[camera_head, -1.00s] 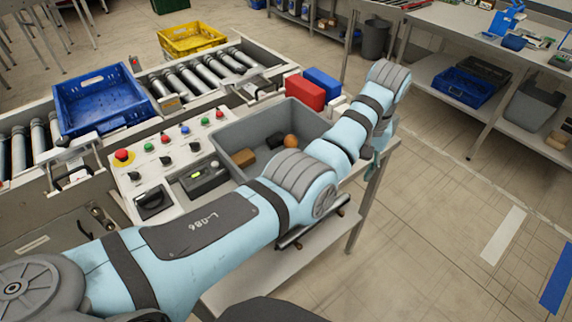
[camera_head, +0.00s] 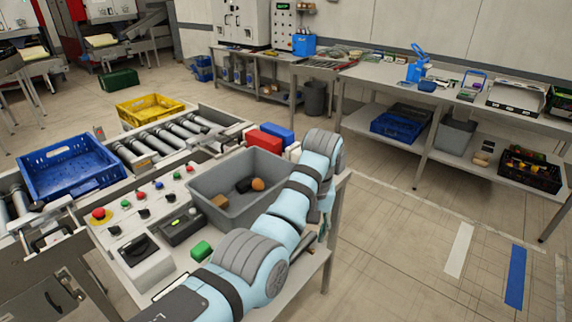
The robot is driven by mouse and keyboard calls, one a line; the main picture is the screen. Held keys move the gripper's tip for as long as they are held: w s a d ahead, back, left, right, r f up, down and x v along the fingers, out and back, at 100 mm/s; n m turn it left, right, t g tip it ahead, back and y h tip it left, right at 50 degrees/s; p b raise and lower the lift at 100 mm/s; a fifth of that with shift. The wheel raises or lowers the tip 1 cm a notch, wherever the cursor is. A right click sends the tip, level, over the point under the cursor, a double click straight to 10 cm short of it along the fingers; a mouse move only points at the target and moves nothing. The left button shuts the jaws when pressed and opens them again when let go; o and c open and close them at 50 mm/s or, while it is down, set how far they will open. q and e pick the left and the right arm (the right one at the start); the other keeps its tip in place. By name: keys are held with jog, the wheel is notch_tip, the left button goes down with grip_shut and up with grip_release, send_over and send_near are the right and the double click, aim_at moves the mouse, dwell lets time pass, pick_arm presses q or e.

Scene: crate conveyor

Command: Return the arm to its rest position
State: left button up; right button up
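My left arm (camera_head: 262,250), light blue with grey joint covers, comes in from the bottom left. It reaches up over the right side of the control table. Its elbow-like bend (camera_head: 322,150) is beside the right wall of the grey crate (camera_head: 207,186). The arm folds down behind that bend, and its gripper is hidden, so I cannot see its fingers. My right arm and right gripper are not in view.
The grey crate holds a brown block, a dark item and an orange ball. Near it are a green block (camera_head: 201,250), control buttons, red (camera_head: 264,141) and blue (camera_head: 279,132) boxes. A conveyor carries a blue crate (camera_head: 70,178). Open floor lies right, before the workbench (camera_head: 455,92).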

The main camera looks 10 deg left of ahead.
pick_arm(q)
jog(key=s+a+f+t, duration=0.1)
jog(key=s+a+f, duration=0.25)
jog(key=f, duration=0.35)
jog(key=s+a+f+h, duration=0.1)
jog(key=s+a+f, duration=0.25)
jog(key=f, duration=0.25)
jog(key=s+a+f+t, duration=0.1)
jog(key=s+a+f, duration=0.25)
jog(key=f, duration=0.35)
jog(key=s+a+r+m+t, duration=0.1)
jog(key=s+a, duration=0.2)
jog(key=s, duration=0.8)
jog(key=s+a+r+m+t, duration=0.1)
jog(key=s+a+m, duration=0.15)
jog(key=s, duration=0.85)
notch_tip(320, 180, down, 22)
jog(key=s+a+g, duration=0.2)
jog(key=s+f+n, duration=0.1)
jog(key=s+f, duration=0.9)
jog(key=s, duration=0.3)
jog(key=shift+s+a+f+g, duration=0.2)
jog(key=shift+s+a+g, duration=0.05)
jog(key=shift+a+g, duration=0.05)
